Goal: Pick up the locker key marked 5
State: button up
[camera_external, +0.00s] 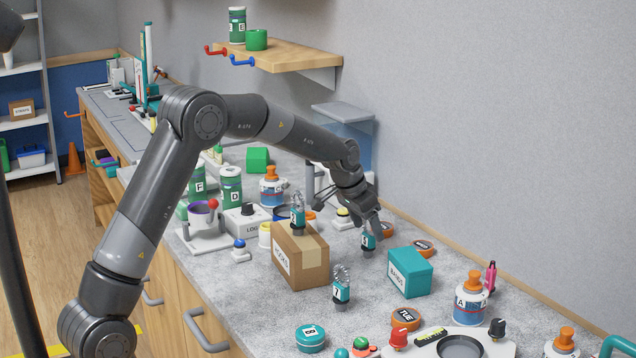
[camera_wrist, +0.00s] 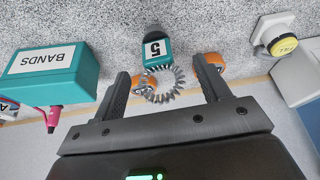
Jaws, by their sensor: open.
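The locker key marked 5 has a teal tag (camera_wrist: 156,50) with a white label and a grey coil (camera_wrist: 162,86). Its tag (camera_external: 368,242) also shows in the external view, on the grey counter just below my gripper. In the wrist view my gripper (camera_wrist: 163,68) is open. The coil lies between its fingers in the picture, with a gap on both sides, and the tag extends past the fingertips. I cannot tell the remaining depth between fingers and coil. The coil is mostly hidden by my gripper in the external view.
A teal BANDS box (camera_external: 410,273) stands right of the key. A cardboard box (camera_external: 300,255) to the left bears another teal-tagged key (camera_external: 297,218). A key marked 7 (camera_external: 341,291) stands in front. Orange-rimmed discs (camera_external: 424,248) and a yellow-topped button (camera_wrist: 284,45) are close by.

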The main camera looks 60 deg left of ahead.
aim_at(371, 233)
jog(key=x, duration=0.3)
jog(key=shift+f, duration=0.2)
jog(key=c, duration=1)
jog(key=shift+o, duration=0.2)
jog(key=shift+r, duration=0.15)
